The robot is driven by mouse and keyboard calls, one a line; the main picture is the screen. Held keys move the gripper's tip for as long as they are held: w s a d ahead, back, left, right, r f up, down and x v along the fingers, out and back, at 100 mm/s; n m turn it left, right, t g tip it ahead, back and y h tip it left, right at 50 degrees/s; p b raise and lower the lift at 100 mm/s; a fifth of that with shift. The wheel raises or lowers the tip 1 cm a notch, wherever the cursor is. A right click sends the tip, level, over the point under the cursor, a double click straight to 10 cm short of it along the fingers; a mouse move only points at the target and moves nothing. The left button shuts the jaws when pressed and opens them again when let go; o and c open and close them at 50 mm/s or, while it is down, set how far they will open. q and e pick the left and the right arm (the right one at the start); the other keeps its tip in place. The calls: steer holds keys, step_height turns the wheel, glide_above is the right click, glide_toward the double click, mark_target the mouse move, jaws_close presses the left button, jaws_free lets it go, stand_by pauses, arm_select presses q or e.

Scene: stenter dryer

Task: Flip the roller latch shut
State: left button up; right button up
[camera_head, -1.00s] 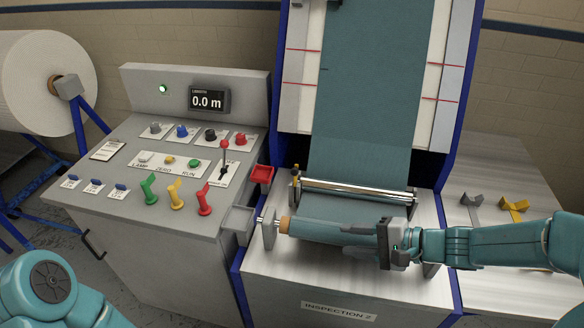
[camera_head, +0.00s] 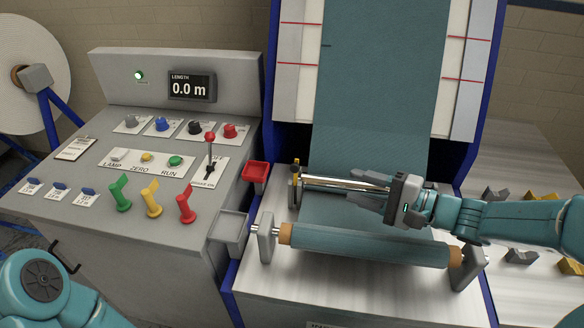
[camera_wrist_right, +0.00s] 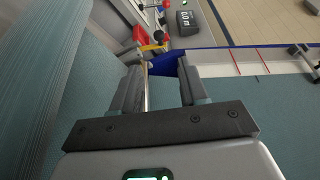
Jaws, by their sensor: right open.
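A small yellow latch-like lever (camera_head: 296,172) stands upright at the left end of the chrome roller (camera_head: 330,184), where fabric runs down. Yellow parts also show past the fingertips in the right wrist view (camera_wrist_right: 154,47). My right gripper (camera_head: 362,190) is open over the right part of the chrome roller, its fingers pointing left toward the yellow lever, well short of it. In the right wrist view, a thin bright edge of the roller shows between the open fingers (camera_wrist_right: 158,82). Whether they touch it cannot be told. My left gripper is out of view.
The wound fabric roll (camera_head: 370,245) lies in front of the chrome roller. A red tray (camera_head: 256,172) and a grey tray (camera_head: 229,230) sit to the left, beside the control console (camera_head: 80,215). Loose grey and yellow brackets (camera_head: 541,198) lie at the right.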

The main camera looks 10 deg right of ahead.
mark_target(298, 170)
steer(key=p+x, duration=0.1)
steer(key=x, duration=1.3)
steer(key=shift+w+a+f+p, duration=0.2)
steer(key=shift+a+f+p, duration=0.1)
steer(key=shift+p, duration=0.1)
steer(key=shift+w+a+r, duration=0.1)
steer(key=shift+w+a, duration=0.1)
steer(key=shift+a, duration=0.2)
steer(key=shift+w, duration=0.15)
jaws_close()
